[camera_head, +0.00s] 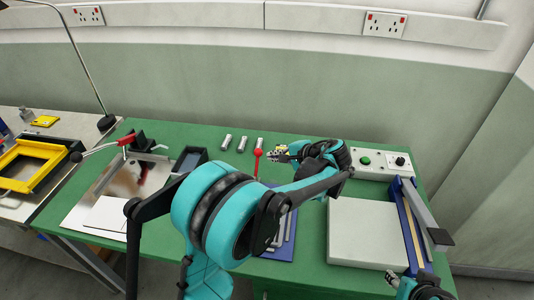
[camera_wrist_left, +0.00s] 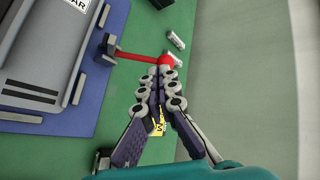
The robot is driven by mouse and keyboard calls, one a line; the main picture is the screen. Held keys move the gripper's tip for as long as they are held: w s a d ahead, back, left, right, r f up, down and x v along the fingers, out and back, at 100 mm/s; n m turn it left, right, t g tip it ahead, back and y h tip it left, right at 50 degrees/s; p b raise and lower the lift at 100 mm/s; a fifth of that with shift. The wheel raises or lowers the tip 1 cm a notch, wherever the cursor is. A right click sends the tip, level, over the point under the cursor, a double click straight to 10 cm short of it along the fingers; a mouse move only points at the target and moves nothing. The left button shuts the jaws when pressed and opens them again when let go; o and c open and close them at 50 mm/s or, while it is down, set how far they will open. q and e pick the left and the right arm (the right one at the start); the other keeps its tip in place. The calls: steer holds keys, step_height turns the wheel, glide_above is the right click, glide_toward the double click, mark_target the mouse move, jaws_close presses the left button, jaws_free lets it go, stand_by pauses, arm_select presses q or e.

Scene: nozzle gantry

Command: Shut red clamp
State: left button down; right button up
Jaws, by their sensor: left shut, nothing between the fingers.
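The red clamp handle, a red rod with a ball end (camera_head: 257,153), stands up from a blue base plate (camera_head: 291,244) mostly hidden behind my left arm. In the left wrist view the red rod (camera_wrist_left: 138,57) runs from a dark pivot at the plate's edge to the ball. My left gripper (camera_head: 270,155) is shut and empty, just right of the ball. In the left wrist view its closed fingertips (camera_wrist_left: 161,72) are right at the ball; I cannot tell whether they touch. My right gripper (camera_head: 391,278) shows only partly at the bottom right.
A control box (camera_head: 378,161) with a green button and a pale block (camera_head: 360,232) are at the right. Another red handle (camera_head: 126,140) is at the left.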

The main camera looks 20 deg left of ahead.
arm_select(q)
steer(key=w+d+f+y, duration=0.3)
steer(key=w+f+y, duration=0.1)
steer(key=w+f, duration=0.1)
steer(key=shift+w+d+f+m, duration=0.15)
steer(key=shift+w+d+m, duration=0.15)
steer(key=shift+w, duration=0.15)
steer(key=b+x, duration=0.3)
steer(key=x, duration=0.7)
steer(key=shift+s+a+r, duration=0.1)
steer(key=shift+s+r, duration=0.1)
steer(key=shift+r, duration=0.05)
